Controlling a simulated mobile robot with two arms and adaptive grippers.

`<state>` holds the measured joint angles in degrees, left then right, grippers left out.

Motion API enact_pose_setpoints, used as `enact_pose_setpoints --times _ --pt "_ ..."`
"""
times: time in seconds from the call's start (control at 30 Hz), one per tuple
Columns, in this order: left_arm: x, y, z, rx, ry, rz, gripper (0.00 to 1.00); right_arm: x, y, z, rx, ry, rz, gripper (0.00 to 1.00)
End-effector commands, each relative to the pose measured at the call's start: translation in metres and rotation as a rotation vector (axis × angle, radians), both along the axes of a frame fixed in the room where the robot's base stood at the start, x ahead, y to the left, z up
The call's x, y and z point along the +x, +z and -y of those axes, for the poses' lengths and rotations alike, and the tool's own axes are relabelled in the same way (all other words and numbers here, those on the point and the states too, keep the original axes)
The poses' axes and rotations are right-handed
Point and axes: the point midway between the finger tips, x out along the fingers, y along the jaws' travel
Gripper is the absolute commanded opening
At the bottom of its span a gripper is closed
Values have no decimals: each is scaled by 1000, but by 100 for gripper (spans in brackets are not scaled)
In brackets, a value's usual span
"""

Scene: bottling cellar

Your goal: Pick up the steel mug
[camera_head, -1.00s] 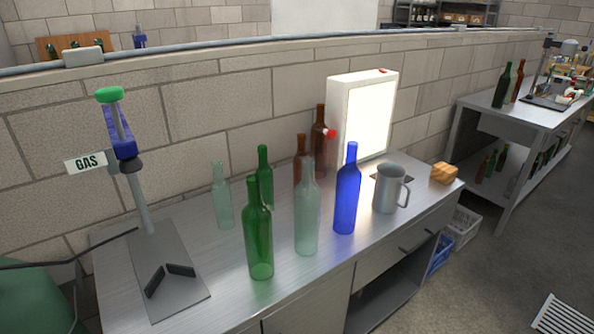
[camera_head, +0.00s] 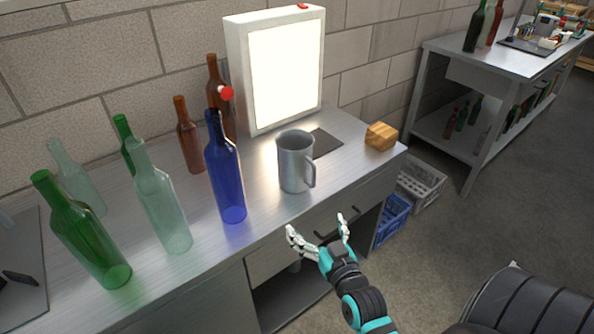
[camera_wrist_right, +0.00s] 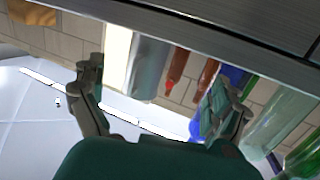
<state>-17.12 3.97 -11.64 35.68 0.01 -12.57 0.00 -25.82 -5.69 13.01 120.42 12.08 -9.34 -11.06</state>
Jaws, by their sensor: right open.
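The steel mug (camera_head: 294,163) stands upright on the metal bench, right of the blue bottle, with its handle on its right side. It also shows in the right wrist view (camera_wrist_right: 149,68), beyond my fingers and partly cut by the bench edge. My right gripper (camera_head: 319,227) is open and empty in front of the bench's front edge, nearer than the mug and apart from it. Its two fingers also show in the right wrist view (camera_wrist_right: 155,95). My left gripper is in neither view.
A blue bottle (camera_head: 225,172) stands close left of the mug, with several green, clear and brown bottles beyond. A lit panel (camera_head: 284,75) stands behind the mug. A wooden block (camera_head: 381,136) lies to its right. Crates (camera_head: 420,185) stand on the floor by the bench.

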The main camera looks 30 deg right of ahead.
Motion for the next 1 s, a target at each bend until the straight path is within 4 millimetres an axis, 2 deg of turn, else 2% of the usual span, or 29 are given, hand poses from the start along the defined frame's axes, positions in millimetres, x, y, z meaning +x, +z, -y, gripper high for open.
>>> enact_pose_setpoints --times 0.03,0.1,0.2,0.43,0.7,1.0 --pt "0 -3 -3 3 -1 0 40 -3 17 4 -10 -11 36 100" --pt "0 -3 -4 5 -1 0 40 -5 34 9 -20 -22 67 100" --pt "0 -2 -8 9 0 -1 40 2 45 12 -26 -28 88 100" --pt "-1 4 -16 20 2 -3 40 47 48 24 -26 -28 91 100" --pt "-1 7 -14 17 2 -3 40 98 46 36 -26 -27 87 100" --pt "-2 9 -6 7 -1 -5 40 121 47 43 -26 -27 87 100"
